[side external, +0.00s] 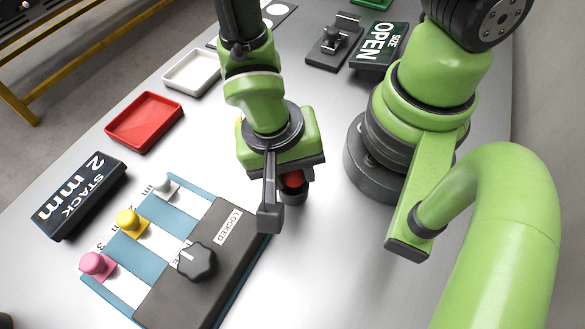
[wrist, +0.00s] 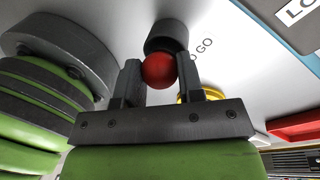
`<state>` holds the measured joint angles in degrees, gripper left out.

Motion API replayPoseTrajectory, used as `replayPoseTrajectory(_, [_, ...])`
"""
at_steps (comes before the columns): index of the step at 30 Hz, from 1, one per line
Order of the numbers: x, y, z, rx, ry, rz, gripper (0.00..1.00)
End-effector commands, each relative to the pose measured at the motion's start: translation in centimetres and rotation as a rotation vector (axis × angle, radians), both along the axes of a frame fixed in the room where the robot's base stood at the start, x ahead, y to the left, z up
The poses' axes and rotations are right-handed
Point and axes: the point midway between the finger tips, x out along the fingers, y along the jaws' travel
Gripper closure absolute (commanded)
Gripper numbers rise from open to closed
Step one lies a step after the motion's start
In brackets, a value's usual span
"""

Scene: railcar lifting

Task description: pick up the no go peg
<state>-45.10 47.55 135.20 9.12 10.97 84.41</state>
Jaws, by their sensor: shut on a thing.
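The no go peg has a round red knob (wrist: 159,70) and a dark grey round part (wrist: 167,36) beyond it in the wrist view. My gripper (wrist: 160,76) is shut on the red knob, one finger on each side. In the side external view my gripper (side external: 283,196) points down beside the grey panel, and the red knob (side external: 293,179) shows between its fingers. The label beside the peg is partly hidden; "O GO" can be read. I cannot tell whether the peg's lower end is clear of its place.
A grey panel (side external: 185,285) with a black knob (side external: 197,261), marked LOCKED, stands at left front. White, yellow and pink pegs line its left side. A red tray (side external: 145,122) and a white tray (side external: 193,70) lie further back. A yellow piece (wrist: 212,94) is behind my right finger.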

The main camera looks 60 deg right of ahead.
Motion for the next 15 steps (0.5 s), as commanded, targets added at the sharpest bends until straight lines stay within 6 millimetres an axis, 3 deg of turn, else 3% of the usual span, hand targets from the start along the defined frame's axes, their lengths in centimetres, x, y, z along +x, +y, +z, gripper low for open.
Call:
replayPoseTrajectory(8, [0.1, 0.0, 2.4, 0.004, -0.003, 0.000, 0.89])
replayPoseTrajectory(15, [0.1, 0.1, 5.9, 0.005, -0.006, 0.000, 0.89])
